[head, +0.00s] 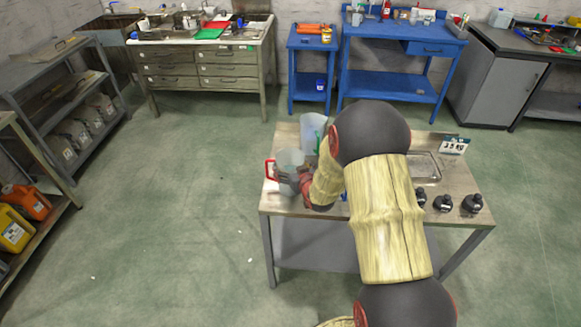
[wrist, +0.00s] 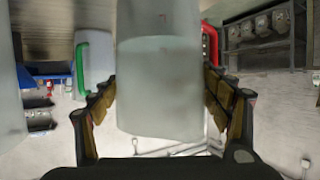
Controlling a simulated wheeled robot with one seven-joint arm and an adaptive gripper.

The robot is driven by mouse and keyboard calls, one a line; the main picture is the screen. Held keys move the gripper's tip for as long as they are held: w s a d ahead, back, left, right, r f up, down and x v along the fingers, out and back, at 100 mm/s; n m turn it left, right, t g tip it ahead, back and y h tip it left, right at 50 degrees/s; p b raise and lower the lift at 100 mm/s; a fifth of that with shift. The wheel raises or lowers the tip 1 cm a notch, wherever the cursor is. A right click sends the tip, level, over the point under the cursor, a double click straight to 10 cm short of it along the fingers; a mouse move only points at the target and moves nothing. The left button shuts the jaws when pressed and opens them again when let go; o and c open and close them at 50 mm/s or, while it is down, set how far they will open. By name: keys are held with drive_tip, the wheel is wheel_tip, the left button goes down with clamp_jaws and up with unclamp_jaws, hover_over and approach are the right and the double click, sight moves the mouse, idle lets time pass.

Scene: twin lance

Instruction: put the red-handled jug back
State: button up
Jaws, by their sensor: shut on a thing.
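The red-handled jug (head: 291,160) is a translucent, whitish vessel at the left end of the near workbench. Its red handle (head: 270,170) points left. My gripper (head: 303,183) is at its near right side. In the wrist view the jug (wrist: 160,85) fills the space between my two fingers, and my gripper (wrist: 160,108) is shut on it. The red handle shows behind the right finger (wrist: 210,42). I cannot tell whether its base touches the bench. A similar jug with a green handle (head: 313,130) stands just behind; it also shows in the wrist view (wrist: 97,58).
The workbench (head: 285,203) also holds a metal tray (head: 426,168), a small number sign (head: 453,145) and several black-topped items (head: 443,203) on the right. My arm hides the bench's middle. Blue tables (head: 385,84) stand behind. Open floor (head: 190,190) lies to the left.

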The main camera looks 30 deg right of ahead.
drive_tip(key=o, duration=2.1)
drive_tip(key=shift+r, duration=0.15)
drive_tip(key=p+v, duration=0.3)
drive_tip(key=v, duration=0.9)
drive_tip(key=s+a+r+g, duration=0.2)
drive_tip(key=a+r, duration=0.1)
drive_tip(key=r, duration=0.4)
drive_tip(key=s+a+r+g, duration=0.1)
drive_tip(key=s+a+r, duration=0.2)
drive_tip(key=r, duration=0.3)
drive_tip(key=s+a+r+g, duration=0.1)
drive_tip(key=s+a+r, duration=0.1)
drive_tip(key=s+a, duration=0.2)
drive_tip(key=s+a+r+n+g+y, duration=0.1)
drive_tip(key=s+a+r+g, duration=0.1)
drive_tip(key=s, duration=0.8)
drive_tip(key=s+a+r+g, duration=0.1)
drive_tip(key=s+a+r, duration=0.3)
drive_tip(key=s+a, duration=0.2)
drive_tip(key=shift+s+r+n+g+y, duration=0.15)
drive_tip(key=shift+s+y, duration=0.05)
drive_tip(key=shift+s, duration=0.3)
drive_tip(key=shift+s+r+n+g+y, duration=0.1)
drive_tip(key=shift+s+n+g+y, duration=0.1)
drive_tip(key=shift+s, duration=0.3)
